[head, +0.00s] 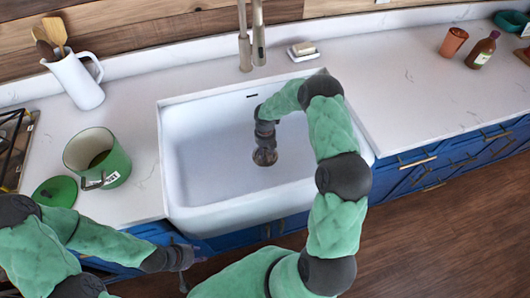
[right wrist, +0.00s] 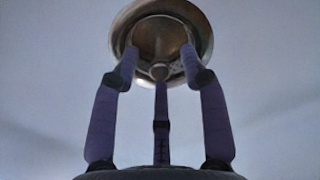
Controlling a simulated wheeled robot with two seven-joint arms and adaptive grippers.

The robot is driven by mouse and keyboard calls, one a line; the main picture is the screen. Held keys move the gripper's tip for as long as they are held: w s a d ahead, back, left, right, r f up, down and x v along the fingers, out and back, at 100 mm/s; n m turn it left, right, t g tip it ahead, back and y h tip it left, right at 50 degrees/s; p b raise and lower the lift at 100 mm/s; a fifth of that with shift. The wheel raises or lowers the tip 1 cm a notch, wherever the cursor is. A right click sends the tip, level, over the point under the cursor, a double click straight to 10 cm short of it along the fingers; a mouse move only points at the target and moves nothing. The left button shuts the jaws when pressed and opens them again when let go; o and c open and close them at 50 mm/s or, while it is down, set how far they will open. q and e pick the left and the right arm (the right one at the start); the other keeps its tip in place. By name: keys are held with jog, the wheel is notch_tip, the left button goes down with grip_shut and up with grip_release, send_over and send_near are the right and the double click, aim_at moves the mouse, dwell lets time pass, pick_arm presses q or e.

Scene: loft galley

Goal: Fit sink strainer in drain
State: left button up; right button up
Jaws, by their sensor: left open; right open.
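The sink strainer (right wrist: 160,34), a round metal dish with a wide rim and a small knob, shows in the right wrist view against the pale sink floor. In the head view it is a dark round patch (head: 265,157) at the sink's drain spot, mostly under my right gripper. I cannot tell strainer from drain there, nor how it sits. My right gripper (right wrist: 160,70) is open, pointing down, its fingers spread around the knob and their tips over the dish. My left gripper (head: 186,270) is open and empty in front of the counter, left of the sink.
The white sink (head: 205,150) is otherwise empty. A faucet (head: 244,45) and a soap dish (head: 303,53) stand behind it. A green pot (head: 110,160), its lid (head: 56,191) and a white pitcher (head: 80,85) stand left. A cup (head: 453,42) and a bottle (head: 481,50) stand far right.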

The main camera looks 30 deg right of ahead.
aim_at(265, 151)
notch_tip(265, 151, up, 10)
dwell(0.4)
